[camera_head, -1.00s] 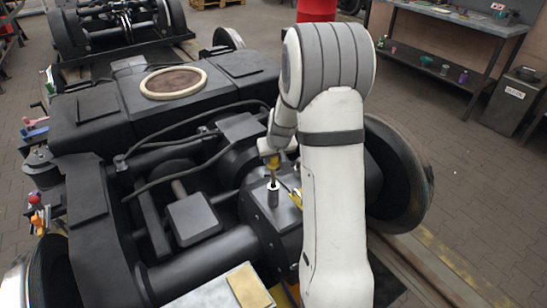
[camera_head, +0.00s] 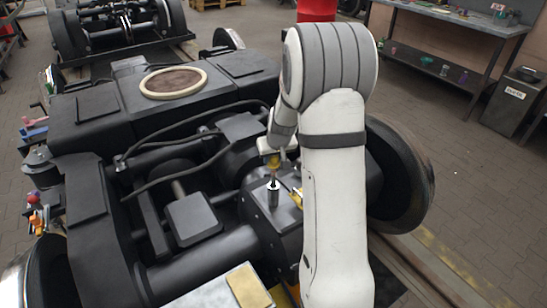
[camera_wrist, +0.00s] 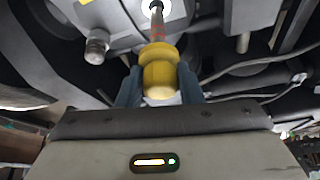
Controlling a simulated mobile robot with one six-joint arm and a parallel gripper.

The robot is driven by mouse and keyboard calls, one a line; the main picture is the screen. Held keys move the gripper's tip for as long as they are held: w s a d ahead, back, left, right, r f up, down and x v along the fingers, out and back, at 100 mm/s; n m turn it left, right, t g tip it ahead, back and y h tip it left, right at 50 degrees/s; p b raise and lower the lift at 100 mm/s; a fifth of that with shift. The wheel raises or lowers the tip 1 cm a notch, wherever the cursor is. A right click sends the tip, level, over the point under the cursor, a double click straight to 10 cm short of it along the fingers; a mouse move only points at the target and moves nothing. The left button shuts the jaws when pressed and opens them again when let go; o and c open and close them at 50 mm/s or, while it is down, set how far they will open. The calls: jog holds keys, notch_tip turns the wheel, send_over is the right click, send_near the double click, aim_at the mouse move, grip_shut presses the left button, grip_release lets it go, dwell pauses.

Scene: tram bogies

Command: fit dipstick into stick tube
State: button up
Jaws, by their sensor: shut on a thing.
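My gripper (camera_wrist: 160,92) is shut on the yellow handle of the dipstick (camera_wrist: 160,72). The handle sits between the two blue-grey fingers in the wrist view. The dipstick's thin shaft runs from the handle toward the stick tube (camera_wrist: 176,10), whose bright ring and dark mouth show at the top. In the head view the stick tube (camera_head: 273,197) is a short dark upright cylinder with a pale rim on the bogie's housing. My gripper (camera_head: 271,155) is above it, with the dipstick (camera_head: 274,172) pointing down at its mouth. I cannot tell whether the tip is inside the tube.
The black bogie frame (camera_head: 88,117) with hoses and pipes surrounds the tube. A yellow fitting (camera_head: 297,197) is just right of the tube. A large wheel (camera_head: 405,180) stands behind my arm. A workbench (camera_head: 455,25) is at the back right.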

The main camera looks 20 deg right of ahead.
aim_at(274, 176)
jog(key=shift+f, duration=0.15)
jog(key=shift+f+b, duration=0.3)
jog(key=shift+b, duration=0.1)
jog(key=shift+f+b, duration=4.25)
jog(key=shift+f, duration=0.35)
jog(key=o, duration=1.3)
jog(key=shift+c, duration=0.2)
jog(key=p+v, duration=0.1)
jog(key=v, duration=0.7)
jog(key=shift+p, duration=0.35)
